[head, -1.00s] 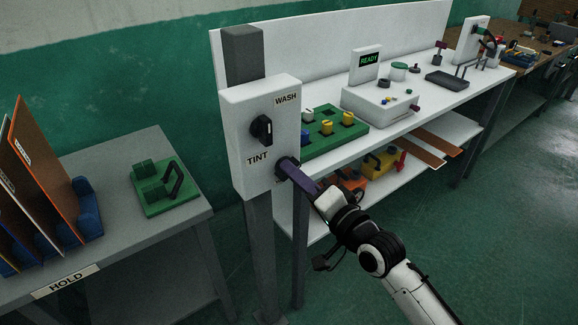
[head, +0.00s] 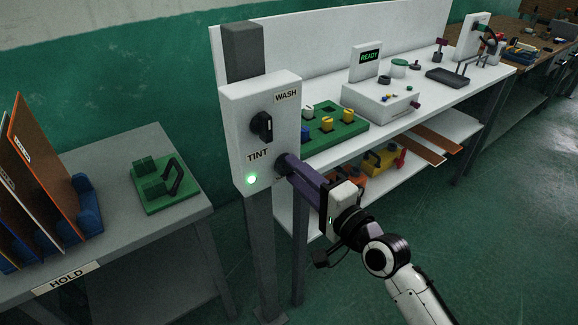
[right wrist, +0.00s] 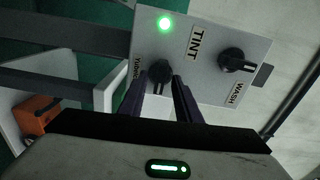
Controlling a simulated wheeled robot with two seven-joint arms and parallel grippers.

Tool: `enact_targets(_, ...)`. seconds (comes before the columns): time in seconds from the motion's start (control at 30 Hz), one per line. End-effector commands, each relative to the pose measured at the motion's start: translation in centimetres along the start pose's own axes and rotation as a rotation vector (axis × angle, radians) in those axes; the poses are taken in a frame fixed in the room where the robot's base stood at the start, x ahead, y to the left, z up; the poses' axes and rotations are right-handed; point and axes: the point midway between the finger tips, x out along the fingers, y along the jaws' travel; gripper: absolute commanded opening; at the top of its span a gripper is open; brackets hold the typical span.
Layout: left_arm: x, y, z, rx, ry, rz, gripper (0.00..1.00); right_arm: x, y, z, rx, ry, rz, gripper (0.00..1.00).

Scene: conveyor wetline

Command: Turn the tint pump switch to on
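A white switch box (head: 262,95) on a grey post carries an upper black knob (head: 262,126) between the labels WASH and TINT. A lower black knob (right wrist: 159,72) sits in front of my right gripper; its small label is unreadable. A green lamp (head: 251,180) on the box is lit, and it also shows in the right wrist view (right wrist: 165,23). My right gripper (head: 286,164) is at the lower knob, with its purple fingers apart on either side of it (right wrist: 159,88). The fingers partly hide this knob in the head view. My left gripper is out of view.
A white bench (head: 440,95) behind the box holds a green block tray (head: 345,132) and a grey-white unit with a READY display (head: 370,57). A grey HOLD table (head: 110,235) stands at left with a green fixture (head: 165,200). Floor at right is clear.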

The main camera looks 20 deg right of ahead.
Motion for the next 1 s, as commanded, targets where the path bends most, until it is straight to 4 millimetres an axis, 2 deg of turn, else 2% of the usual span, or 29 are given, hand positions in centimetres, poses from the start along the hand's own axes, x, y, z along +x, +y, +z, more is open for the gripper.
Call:
enact_targets(0.53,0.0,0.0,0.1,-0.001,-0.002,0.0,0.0,-5.4,0.0,0.0,-0.001,0.0,0.001,0.3)
enact_targets(1.0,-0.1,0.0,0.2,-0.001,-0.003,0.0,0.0,-5.9,0.0,0.0,0.0,0.0,0.0,0.3)
